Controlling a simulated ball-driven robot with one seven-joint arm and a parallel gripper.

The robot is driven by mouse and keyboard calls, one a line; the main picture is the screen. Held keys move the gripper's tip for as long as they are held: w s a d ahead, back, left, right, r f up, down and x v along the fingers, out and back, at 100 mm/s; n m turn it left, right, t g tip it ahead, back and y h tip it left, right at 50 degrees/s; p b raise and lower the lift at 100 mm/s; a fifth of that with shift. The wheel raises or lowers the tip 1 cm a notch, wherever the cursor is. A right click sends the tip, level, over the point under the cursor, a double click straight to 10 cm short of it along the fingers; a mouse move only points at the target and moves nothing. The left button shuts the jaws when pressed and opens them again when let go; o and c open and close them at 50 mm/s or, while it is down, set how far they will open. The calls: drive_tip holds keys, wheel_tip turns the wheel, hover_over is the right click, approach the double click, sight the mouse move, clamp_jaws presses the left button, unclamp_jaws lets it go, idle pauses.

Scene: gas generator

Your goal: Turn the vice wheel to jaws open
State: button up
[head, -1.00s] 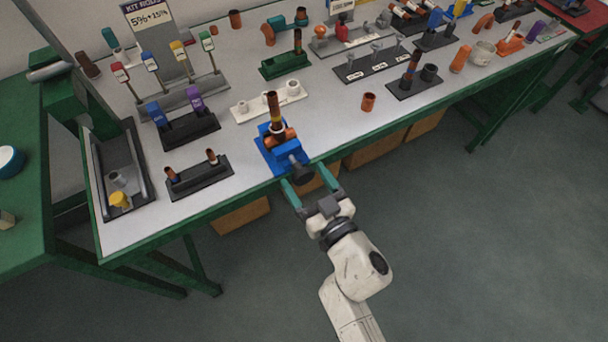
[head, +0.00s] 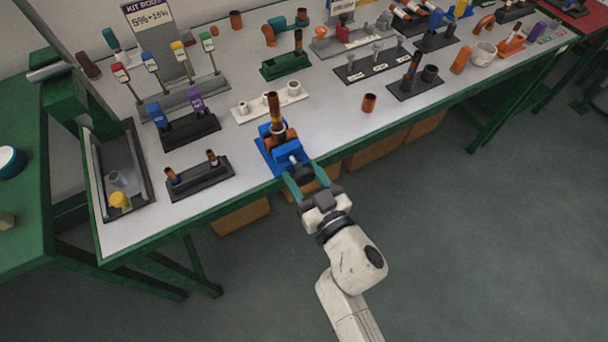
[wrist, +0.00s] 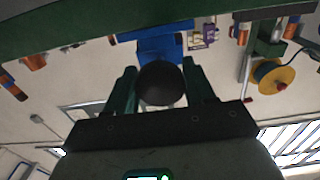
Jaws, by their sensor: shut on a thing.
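The blue vice (head: 266,157) stands at the front edge of the bench, with a copper-coloured pipe piece (head: 275,106) upright in it. Its dark round wheel (head: 303,174) faces me at the bench edge. My gripper (head: 304,181) is at the wheel, its green fingers on either side of it and shut on it. In the wrist view the dark wheel (wrist: 161,83) sits between the two fingers, with the blue vice body (wrist: 160,48) behind it. The jaws' gap on the pipe is too small to judge.
A black rack with two short pipes (head: 200,178) lies left of the vice. A white fitting strip (head: 268,102) is behind it. A small copper cup (head: 369,102) stands to the right. The floor (head: 480,230) in front of the bench is clear.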

drive_tip(key=shift+n, duration=0.4)
drive_tip(key=shift+c, duration=0.2)
drive_tip(key=n, duration=0.5)
drive_tip(key=shift+n, duration=0.4)
drive_tip(key=n, duration=0.6)
drive_tip(key=shift+d, duration=0.1)
drive_tip(key=o, duration=1)
drive_tip(key=v, duration=1)
drive_tip(key=shift+s+d, duration=0.3)
